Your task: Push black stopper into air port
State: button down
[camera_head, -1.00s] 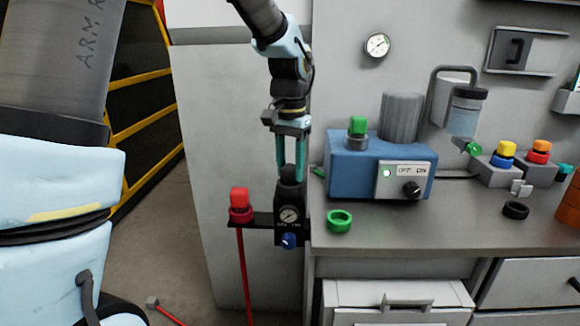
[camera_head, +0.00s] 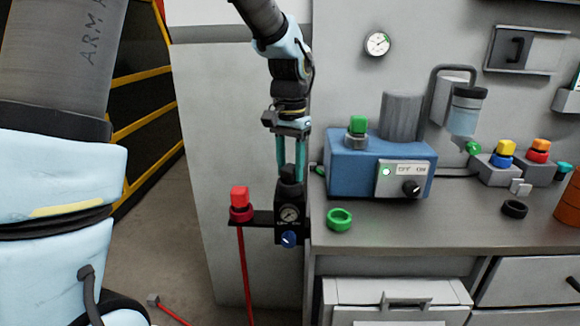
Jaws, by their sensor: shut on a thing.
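My gripper (camera_head: 291,171) points down just left of the bench edge, with its two teal fingers shut on the black stopper (camera_head: 290,174). The stopper is upright at the top of a black regulator block (camera_head: 291,229) with a round gauge and a blue knob. The air port itself is hidden under the stopper and fingers. I cannot tell how deep the stopper sits, or whether it only touches the top of the block.
A red fitting (camera_head: 240,205) with a red hose stands on the bracket left of the block. On the bench are a green ring (camera_head: 339,220), a blue pump box (camera_head: 375,165) with a green cap, and a black ring (camera_head: 514,209). The bench front is mostly clear.

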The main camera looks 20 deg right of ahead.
jog(key=shift+f, duration=0.15)
jog(key=shift+c, duration=1.7)
grip_release()
notch_tip(320, 180, up, 11)
jog(key=b, duration=0.1)
jog(key=shift+f, duration=0.1)
jog(key=w+a+f+n, duration=0.15)
jog(key=a+f, duration=0.25)
jog(key=a, duration=0.4)
jog(key=w+a+f+n, duration=0.1)
jog(key=a+f+n, duration=0.2)
jog(key=a+f, duration=0.35)
jog(key=s+a+f+n, duration=0.2)
jog(key=s+a+f, duration=0.1)
jog(key=a, duration=0.5)
jog(key=s+a+f+n+t, duration=0.1)
jog(key=s+a+f+n, duration=0.2)
jog(key=a, duration=0.4)
jog(key=shift+s+a+t, duration=0.25)
jog(key=shift+a+t, duration=0.05)
jog(key=shift+a, duration=0.05)
